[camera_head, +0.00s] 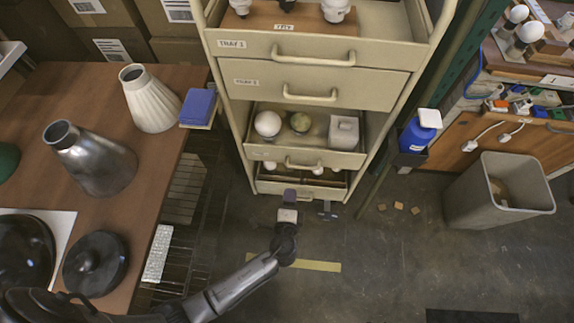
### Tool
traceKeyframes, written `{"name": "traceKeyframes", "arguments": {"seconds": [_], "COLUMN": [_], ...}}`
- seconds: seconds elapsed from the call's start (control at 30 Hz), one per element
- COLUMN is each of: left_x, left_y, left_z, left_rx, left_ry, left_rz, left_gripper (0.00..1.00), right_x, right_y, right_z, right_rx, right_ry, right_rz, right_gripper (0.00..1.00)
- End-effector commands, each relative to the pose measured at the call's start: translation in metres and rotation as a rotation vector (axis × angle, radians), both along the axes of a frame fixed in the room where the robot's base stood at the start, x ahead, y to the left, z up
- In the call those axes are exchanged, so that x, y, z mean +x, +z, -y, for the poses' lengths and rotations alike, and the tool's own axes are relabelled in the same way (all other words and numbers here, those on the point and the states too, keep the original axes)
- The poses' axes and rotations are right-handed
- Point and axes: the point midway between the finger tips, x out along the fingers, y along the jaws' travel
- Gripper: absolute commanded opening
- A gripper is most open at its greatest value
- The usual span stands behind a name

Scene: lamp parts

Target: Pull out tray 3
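The cream tray cart (222,120) stands at the back centre with a column of trays. The third tray down (335,160) is taken as tray 3; its label is too small to read. Its inside shows two round bulbs (267,123) and a pale grey box (344,132). Its bar handle (303,165) is on the front face. My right gripper is not in view.
Tray 1 (385,53) and tray 2 (250,96) are above. A wooden table (155,165) with lampshades (150,100) is at left. A grey bin (492,190) and a blue bottle (415,137) are at right. Floor before the cart is mostly clear.

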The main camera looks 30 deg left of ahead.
Motion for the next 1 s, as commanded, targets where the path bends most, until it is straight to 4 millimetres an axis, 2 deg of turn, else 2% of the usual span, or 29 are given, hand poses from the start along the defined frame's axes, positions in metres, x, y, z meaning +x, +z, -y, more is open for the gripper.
{"name": "traceKeyframes", "arguments": {"seconds": [0.33, 0.6, 0.8, 1.0], "left_x": [0.057, 0.096, 0.114, 0.12], "left_y": [-0.015, -0.023, -0.026, -0.027], "left_z": [-0.019, -0.033, -0.04, -0.042], "left_rx": [-0.002, -0.003, -0.003, -0.004], "left_ry": [0.001, 0.002, 0.002, 0.002], "left_rz": [0.003, 0.001, 0.001, 0.0], "left_gripper": [0.37, 0.37, 0.37, 0.37], "right_x": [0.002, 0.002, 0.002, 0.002], "right_y": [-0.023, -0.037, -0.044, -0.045], "right_z": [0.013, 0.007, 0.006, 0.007], "right_rx": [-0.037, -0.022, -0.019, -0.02], "right_ry": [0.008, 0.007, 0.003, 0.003], "right_rz": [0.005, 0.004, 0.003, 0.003], "right_gripper": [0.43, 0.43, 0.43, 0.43]}}
